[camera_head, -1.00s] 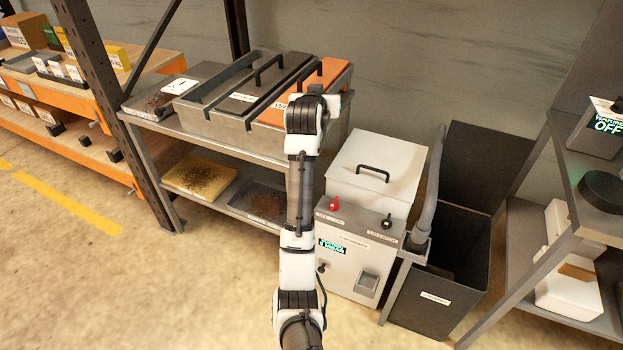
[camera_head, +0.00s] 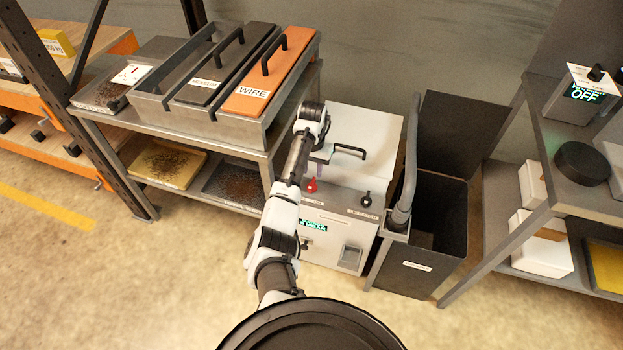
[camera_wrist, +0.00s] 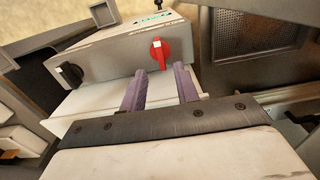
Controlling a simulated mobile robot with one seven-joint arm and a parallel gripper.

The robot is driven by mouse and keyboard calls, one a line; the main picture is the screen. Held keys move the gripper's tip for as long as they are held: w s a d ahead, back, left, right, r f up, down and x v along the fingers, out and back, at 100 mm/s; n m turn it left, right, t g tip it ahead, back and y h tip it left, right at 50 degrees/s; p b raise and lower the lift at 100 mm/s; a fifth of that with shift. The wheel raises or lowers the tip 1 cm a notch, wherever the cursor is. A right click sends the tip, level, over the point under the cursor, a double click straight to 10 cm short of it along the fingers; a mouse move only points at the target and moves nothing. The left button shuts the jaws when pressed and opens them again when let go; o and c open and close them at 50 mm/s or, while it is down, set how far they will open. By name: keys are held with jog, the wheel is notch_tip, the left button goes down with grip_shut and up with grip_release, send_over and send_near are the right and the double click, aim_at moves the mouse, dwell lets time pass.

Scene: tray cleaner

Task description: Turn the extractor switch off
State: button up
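A white machine box (camera_head: 352,246) stands on the floor with two knobs on its sloped top edge. A black knob (camera_head: 366,199) sits at the right, and the small label by it seems to read extractor. A red knob (camera_head: 311,186) sits at the left. In the wrist view the red knob (camera_wrist: 160,52) is just beyond my fingertips, about midway between them, with no clear contact. The black knob (camera_wrist: 70,73) is off to the left there. My gripper (camera_wrist: 160,72) is open and empty. In the head view my wrist partly hides the box's left side.
A black handle (camera_head: 350,151) rises from the box's white lid. A grey hose (camera_head: 409,160) and an open dark bin (camera_head: 425,262) stand to the right. A shelf with a tray holding an orange WIRE case (camera_head: 262,92) is left. A right-hand unit (camera_head: 580,95) shows OFF.

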aim_at(312, 183)
notch_tip(312, 183, down, 6)
jog(key=shift+f, duration=0.25)
grip_shut()
